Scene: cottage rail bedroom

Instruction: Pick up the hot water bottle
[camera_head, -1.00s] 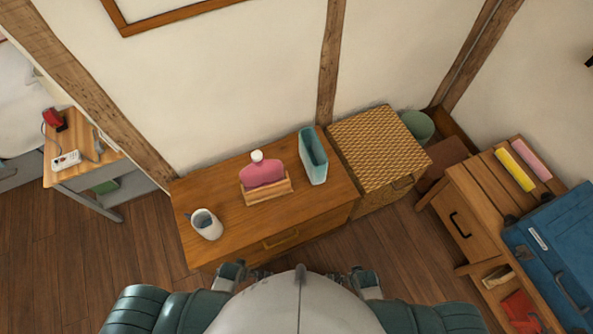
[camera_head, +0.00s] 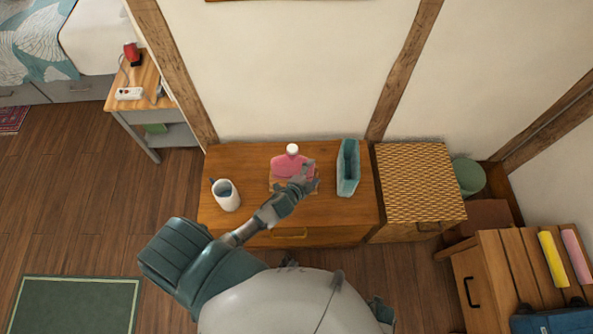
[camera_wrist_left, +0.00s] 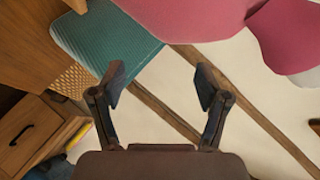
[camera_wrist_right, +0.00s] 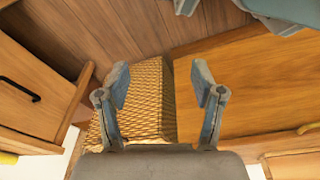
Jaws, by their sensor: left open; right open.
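The hot water bottle (camera_head: 286,165) is pink with a white cap and stands upright in a small wooden holder (camera_head: 277,187) on the wooden dresser. My left gripper (camera_head: 306,178) is at its right side in the head view and covers part of the bottle and holder. In the left wrist view the pink bottle (camera_wrist_left: 190,16) fills the top edge, beyond the open, empty fingers (camera_wrist_left: 160,82); contact cannot be told. My right gripper (camera_wrist_right: 160,88) is open and empty in its wrist view, and is not clearly seen in the head view.
On the dresser (camera_head: 237,162), a white mug (camera_head: 226,197) stands at the left and a tall teal container (camera_head: 347,170) just right of the gripper. A woven basket (camera_head: 420,185) adjoins the dresser's right side. The wall is close behind.

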